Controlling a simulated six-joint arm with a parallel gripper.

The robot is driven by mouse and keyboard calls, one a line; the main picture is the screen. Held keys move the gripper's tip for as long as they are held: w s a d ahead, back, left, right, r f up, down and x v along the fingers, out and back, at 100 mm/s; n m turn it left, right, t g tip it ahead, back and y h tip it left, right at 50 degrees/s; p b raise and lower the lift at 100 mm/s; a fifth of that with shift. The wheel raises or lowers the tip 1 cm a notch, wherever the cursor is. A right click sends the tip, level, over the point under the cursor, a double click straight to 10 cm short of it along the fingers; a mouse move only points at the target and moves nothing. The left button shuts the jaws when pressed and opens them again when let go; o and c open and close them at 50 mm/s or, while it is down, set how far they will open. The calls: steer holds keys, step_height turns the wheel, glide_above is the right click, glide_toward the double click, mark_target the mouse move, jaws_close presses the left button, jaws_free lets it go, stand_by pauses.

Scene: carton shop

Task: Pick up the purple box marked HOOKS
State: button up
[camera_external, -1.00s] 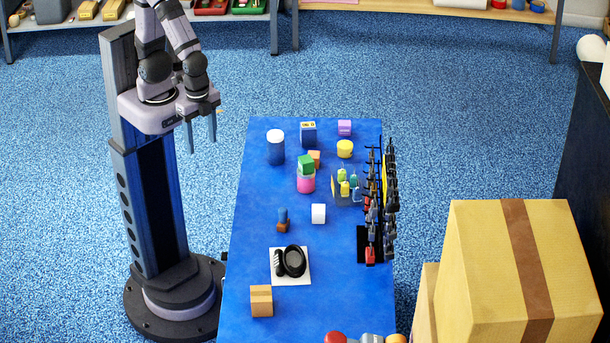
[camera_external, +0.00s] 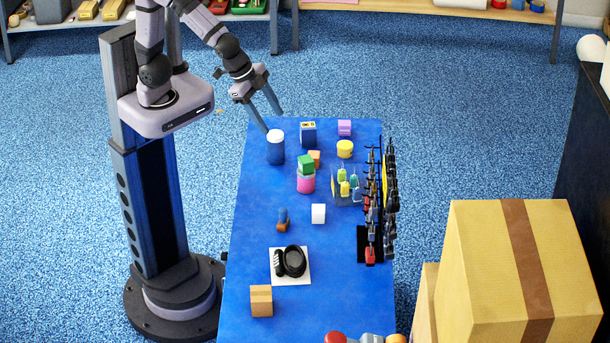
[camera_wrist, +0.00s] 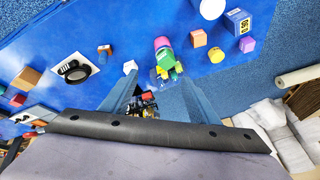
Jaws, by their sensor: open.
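The purple box (camera_external: 344,128) stands at the far right part of the blue table, just right of a dark blue box. It also shows in the wrist view (camera_wrist: 248,44), right of the blue box with a label. Its marking is too small to read. My gripper (camera_external: 274,122) is open and empty, its fingers pointing down and right near the table's far left corner. In the external view it appears just above the blue can with a white lid, left of the purple box. In the wrist view the fingers (camera_wrist: 161,76) are spread, with the purple box outside them to the right.
The blue can (camera_external: 276,150), the dark blue box (camera_external: 308,136) and a yellow can (camera_external: 345,149) stand near the purple box. A green block (camera_external: 306,163) sits on a pink can (camera_external: 306,183). A tool rack (camera_external: 370,220) lines the right edge. The table's left side is mostly bare.

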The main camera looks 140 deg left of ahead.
steer(key=w+a+r+n+t+y+b, duration=0.1)
steer(key=w+a+t+y, duration=0.1)
steer(key=a, duration=0.7)
steer(key=w+a+r+n+t+y+b, duration=0.1)
steer(key=w+a, duration=0.1)
steer(key=a, duration=0.7)
steer(key=s+a+t+y+b, duration=0.1)
steer(key=s+a+t, duration=0.3)
steer(key=a, duration=1.1)
steer(key=s+a+f+t+h+b, duration=0.2)
steer(key=s+f, duration=0.1)
steer(key=s, duration=1)
glide_toward(341, 122)
steer(key=x, duration=0.4)
steer(key=shift+w+a+r, duration=0.1)
steer(key=shift+a+r, duration=0.05)
steer(key=shift+p+x, duration=1)
steer(key=shift+x, duration=2.65)
steer(key=c, duration=1)
